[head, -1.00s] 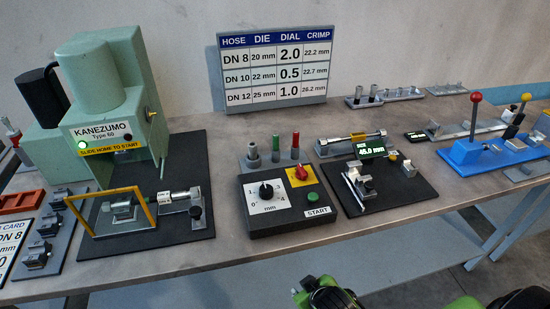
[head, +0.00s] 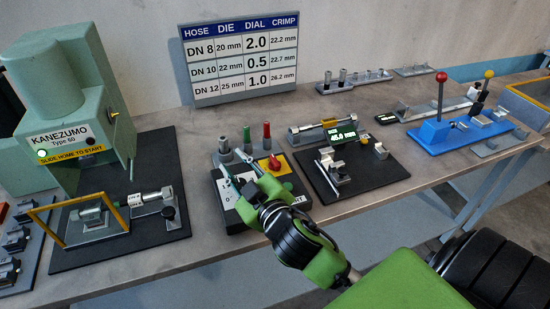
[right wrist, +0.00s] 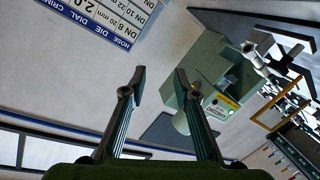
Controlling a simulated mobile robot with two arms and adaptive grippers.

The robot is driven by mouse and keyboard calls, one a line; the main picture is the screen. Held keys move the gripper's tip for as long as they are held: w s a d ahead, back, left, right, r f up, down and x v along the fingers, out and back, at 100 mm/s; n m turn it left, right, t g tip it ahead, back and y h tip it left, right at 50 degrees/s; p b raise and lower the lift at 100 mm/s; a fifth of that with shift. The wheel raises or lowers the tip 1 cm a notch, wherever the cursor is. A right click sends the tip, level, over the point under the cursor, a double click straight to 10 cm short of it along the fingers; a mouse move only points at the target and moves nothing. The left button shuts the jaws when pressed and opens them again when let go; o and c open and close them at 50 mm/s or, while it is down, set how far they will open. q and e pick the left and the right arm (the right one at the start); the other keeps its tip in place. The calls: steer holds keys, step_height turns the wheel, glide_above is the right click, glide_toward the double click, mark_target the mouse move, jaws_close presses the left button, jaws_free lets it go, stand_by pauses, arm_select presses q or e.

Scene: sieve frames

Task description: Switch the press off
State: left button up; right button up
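The green press (head: 75,100), marked KANEZUMO Type 60, stands at the left with its green lamp (head: 42,154) lit. It also shows, rotated, in the right wrist view (right wrist: 212,72). The black control box (head: 234,221) stands right of it. The red knob (head: 274,162) on its yellow plate (head: 286,168) is visible. My right gripper (head: 238,174) is open and empty, over the box in the head view, covering most of the dial and the START button. Its spread fingers also show in the right wrist view (right wrist: 158,72). My left gripper is not in view.
Three upright pins (head: 246,142) stand just behind the box. A black gauge plate (head: 352,180) lies to its right, and a blue stand (head: 455,133) with levers is farther right. The settings board (head: 240,60) stands at the back. The yellow guard frame (head: 118,216) is before the press.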

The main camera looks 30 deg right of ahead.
steer(key=w+a+r+n+t+y, duration=0.2)
steer(key=a+r+n+t+y, duration=0.35)
steer(key=r, duration=0.75)
steer(key=s+a+r+n+g+y, duration=0.2)
steer(key=a+n+g+y, duration=0.3)
steer(key=a+n+y, duration=0.3)
steer(key=s+a+r+n+g+y, duration=0.2)
steer(key=a+n+g+y, duration=0.3)
steer(key=n, duration=0.5)
steer(key=n+g+h, duration=0.4)
steer(key=g+h, duration=0.4)
steer(key=h, duration=1.1)
glide_toward(275, 160)
steer(key=p+x, duration=0.4)
steer(key=x, duration=0.4)
steer(key=shift+w+f, duration=0.15)
steer(key=shift+f, duration=0.2)
